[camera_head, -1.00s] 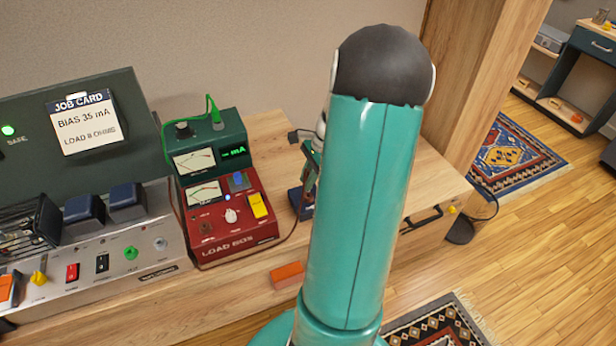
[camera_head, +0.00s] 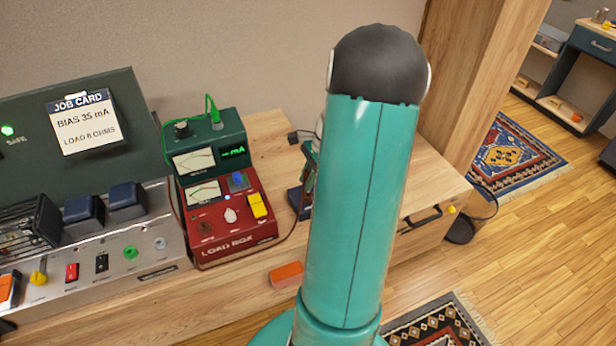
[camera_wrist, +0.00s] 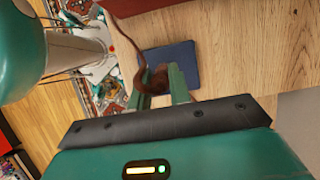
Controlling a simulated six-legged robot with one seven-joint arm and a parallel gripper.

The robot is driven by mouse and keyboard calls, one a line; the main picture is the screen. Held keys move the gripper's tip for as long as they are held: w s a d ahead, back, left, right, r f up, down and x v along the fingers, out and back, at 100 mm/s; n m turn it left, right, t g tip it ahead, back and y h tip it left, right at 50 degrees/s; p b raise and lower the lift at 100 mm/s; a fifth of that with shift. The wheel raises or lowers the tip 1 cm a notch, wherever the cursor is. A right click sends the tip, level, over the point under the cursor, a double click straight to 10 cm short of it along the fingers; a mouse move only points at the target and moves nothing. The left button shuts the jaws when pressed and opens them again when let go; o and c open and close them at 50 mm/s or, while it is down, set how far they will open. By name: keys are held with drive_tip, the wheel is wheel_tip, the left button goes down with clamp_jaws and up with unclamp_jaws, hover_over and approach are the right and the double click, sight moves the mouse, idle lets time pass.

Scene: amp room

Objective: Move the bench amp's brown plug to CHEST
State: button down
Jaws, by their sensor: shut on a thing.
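In the wrist view, my gripper (camera_wrist: 160,82) has its two teal fingers shut on a small brown plug (camera_wrist: 157,77) with a curved brown cord. A dark blue block (camera_wrist: 182,62) lies below or behind the fingers; I cannot tell whether the plug touches it. In the head view, my arm hides most of the gripper; a teal part shows beside the dark blue block (camera_head: 295,201). The brown cord (camera_head: 284,239) runs along the red load box (camera_head: 232,220). The bench amp (camera_head: 120,255) stands at the left. No CHEST label is readable.
A green meter (camera_head: 208,143) stands behind the load box. An orange block (camera_head: 287,275) lies at the bench's front. A wooden drawer unit (camera_head: 440,195) with a black handle is right of my arm. A patterned rug (camera_head: 510,160) and open floor lie farther right.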

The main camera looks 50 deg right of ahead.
drive_tip(key=shift+f, duration=1.5)
idle(0.8)
drive_tip(key=c, duration=1.2)
unclamp_jaws()
drive_tip(key=v, duration=1.3)
drive_tip(key=shift+r, duration=0.45)
drive_tip(key=shift+s, duration=0.1)
